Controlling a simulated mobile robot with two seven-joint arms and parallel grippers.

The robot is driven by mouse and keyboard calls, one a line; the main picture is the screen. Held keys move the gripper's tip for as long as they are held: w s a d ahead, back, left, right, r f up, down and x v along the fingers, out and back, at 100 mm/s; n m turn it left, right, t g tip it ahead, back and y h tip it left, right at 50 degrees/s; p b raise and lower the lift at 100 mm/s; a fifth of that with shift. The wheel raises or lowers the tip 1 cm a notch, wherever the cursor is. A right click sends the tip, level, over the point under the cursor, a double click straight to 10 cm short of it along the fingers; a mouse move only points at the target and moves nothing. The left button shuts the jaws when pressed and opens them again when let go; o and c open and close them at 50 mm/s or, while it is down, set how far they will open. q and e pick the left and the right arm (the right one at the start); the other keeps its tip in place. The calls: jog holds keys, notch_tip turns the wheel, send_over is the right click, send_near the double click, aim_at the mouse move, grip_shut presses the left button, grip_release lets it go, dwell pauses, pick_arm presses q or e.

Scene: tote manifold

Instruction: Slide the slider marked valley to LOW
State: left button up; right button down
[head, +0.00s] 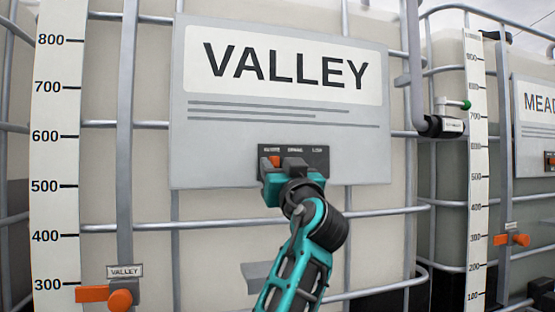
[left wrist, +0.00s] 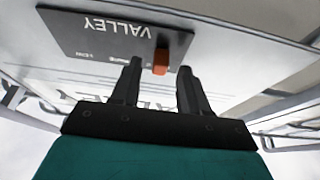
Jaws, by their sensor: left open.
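The slider marked valley is a dark plate (head: 322,158) on the grey VALLEY board, with an orange knob (head: 275,161) at its left end. The LOW label is at the plate's right end. In the left wrist view the plate (left wrist: 95,35) appears upside down, with LOW on the left and the knob (left wrist: 161,62) toward the right. My left gripper (head: 281,168) is at the plate, partly hiding it. In the left wrist view its open fingertips (left wrist: 160,70) stand on either side of the knob, with gaps visible. My right gripper is not in view.
The VALLEY board (head: 230,150) hangs on a caged white tote with a level scale (head: 55,160). An orange-handled valve (head: 120,298) tagged VALLEY is at lower left. Another tote with its own board (head: 535,125) and a green-tipped pipe fitting (head: 445,124) stand at right.

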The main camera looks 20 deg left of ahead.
pick_arm(q)
jog(key=shift+w+a+r, duration=0.25)
jog(key=shift+w+a, duration=0.1)
jog(key=shift+w, duration=0.15)
grip_shut()
dwell(0.4)
